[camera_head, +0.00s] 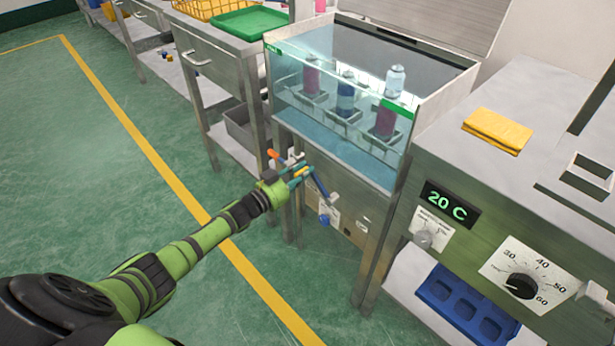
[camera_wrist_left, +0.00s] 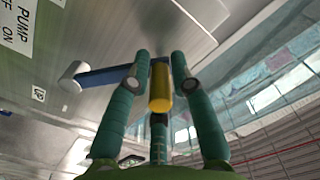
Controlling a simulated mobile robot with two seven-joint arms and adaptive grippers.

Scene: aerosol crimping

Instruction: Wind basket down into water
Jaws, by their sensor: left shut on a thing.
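My left gripper (camera_head: 299,176) is shut on the yellow crank handle (camera_wrist_left: 160,92) at the front of the water bath. The handle sits between the two teal fingers in the left wrist view. The blue crank arm (camera_head: 319,186) runs from the handle toward the tank's metal front; it also shows in the left wrist view (camera_wrist_left: 105,75). The glass-walled tank (camera_head: 279,72) has blue water (camera_head: 335,150) low inside. Pink (camera_head: 385,122) and blue (camera_head: 346,96) cans stand upright in the basket's holders, seemingly above the water. My right gripper is not in view.
A grey bench with a 20 C display (camera_head: 450,203) and a dial stands at right, with a yellow cloth (camera_head: 497,130) on top. A blue tray (camera_head: 465,312) sits below. A table with a green tray (camera_head: 250,23) is at back left. The green floor at left is clear.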

